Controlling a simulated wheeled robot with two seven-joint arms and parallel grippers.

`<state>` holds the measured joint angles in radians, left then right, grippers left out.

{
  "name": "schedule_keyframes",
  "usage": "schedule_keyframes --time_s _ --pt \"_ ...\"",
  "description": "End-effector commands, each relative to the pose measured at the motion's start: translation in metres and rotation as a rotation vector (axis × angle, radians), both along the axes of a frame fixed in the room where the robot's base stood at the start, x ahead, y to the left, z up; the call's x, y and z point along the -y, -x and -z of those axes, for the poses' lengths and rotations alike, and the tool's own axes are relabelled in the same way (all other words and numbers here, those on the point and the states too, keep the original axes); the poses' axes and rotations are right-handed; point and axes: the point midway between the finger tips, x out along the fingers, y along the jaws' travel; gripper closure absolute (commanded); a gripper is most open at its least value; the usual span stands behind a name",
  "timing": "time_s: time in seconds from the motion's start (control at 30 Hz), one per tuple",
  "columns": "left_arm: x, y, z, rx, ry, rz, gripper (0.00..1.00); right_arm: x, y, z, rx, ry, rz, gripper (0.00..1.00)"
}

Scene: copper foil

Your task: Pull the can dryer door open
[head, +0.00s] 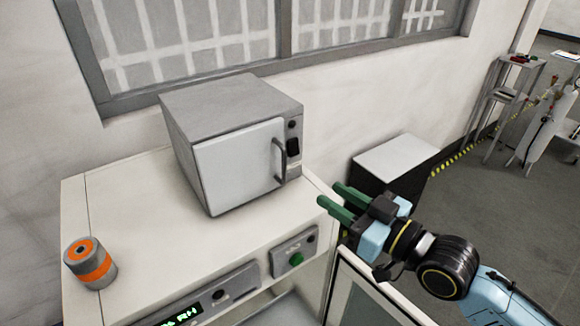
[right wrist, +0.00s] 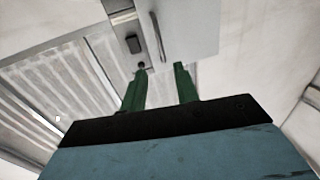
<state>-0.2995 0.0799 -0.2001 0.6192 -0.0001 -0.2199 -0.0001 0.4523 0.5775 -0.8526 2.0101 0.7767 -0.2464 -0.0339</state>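The can dryer is a grey box (head: 225,103) on a white bench, with a pale front door (head: 235,168) that looks shut. A dark upright bar handle (head: 279,162) is at the door's right side. It also shows in the right wrist view as a thin handle (right wrist: 158,38) beyond my fingers. My right gripper (head: 330,195) has green fingers, held apart and empty. It is right of and below the handle, not touching it. In the right wrist view the gap between my fingertips (right wrist: 160,70) is clear. My left gripper is not in view.
The white bench top (head: 140,205) carries an orange and grey can (head: 91,263) at the left. The bench front has a control box with a green button (head: 296,259) and a lit display (head: 180,314). A low white-topped cabinet (head: 396,160) stands behind my right gripper.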

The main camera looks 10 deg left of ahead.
Motion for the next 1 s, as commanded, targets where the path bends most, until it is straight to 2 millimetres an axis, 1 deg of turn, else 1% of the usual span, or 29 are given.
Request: schedule_keyframes --time_s 0.03,0.3,0.5,0.7,1.0 --pt "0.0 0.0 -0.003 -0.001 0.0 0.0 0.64 -0.008 -0.005 -0.002 0.0 -0.002 -0.001 0.69" --pt "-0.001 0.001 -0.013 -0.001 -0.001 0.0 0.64 -0.057 -0.036 -0.003 -0.001 -0.001 -0.001 0.69" --pt "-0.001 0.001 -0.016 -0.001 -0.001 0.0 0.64 -0.084 -0.055 -0.001 -0.001 0.002 0.0 0.69" --pt "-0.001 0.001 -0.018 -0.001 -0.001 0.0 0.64 -0.097 -0.063 0.0 -0.001 0.001 0.0 0.69" --pt "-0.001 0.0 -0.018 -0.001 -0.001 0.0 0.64 -0.099 -0.065 0.0 -0.001 0.003 0.001 0.69"
